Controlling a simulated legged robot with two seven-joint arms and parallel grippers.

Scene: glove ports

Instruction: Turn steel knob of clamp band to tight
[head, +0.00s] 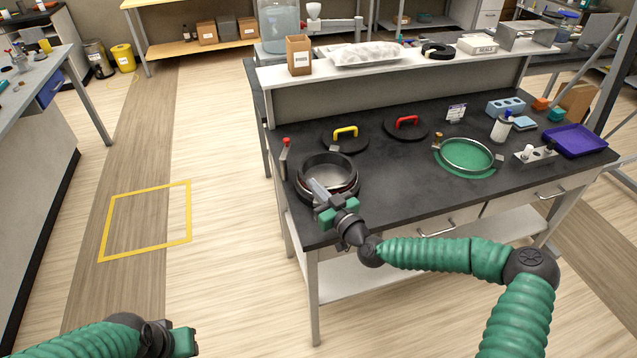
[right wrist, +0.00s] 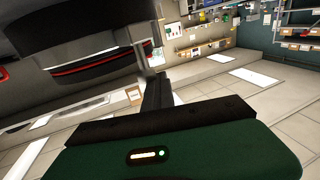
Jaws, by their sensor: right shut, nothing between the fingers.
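A round black port (head: 327,168) stands at the left end of the dark bench, with a thin red line around its side. The right wrist view shows its dark rim (right wrist: 95,50) and red line close by. My right gripper (head: 318,190) is at the port's front edge; its fingers are shut and empty. A small pale piece (right wrist: 141,58) stands by the rim near the fingers; I cannot tell whether it is the steel knob. A steel ring (head: 467,154) lies on a green round base at the right. My left gripper (head: 183,342) is low at the left, its fingers unclear.
Black lids with a yellow handle (head: 345,132) and a red handle (head: 407,122) lie behind the port. A red-topped lever (head: 286,150) stands at its left. A purple tray (head: 575,140) is at the far right. The bench between port and steel ring is clear.

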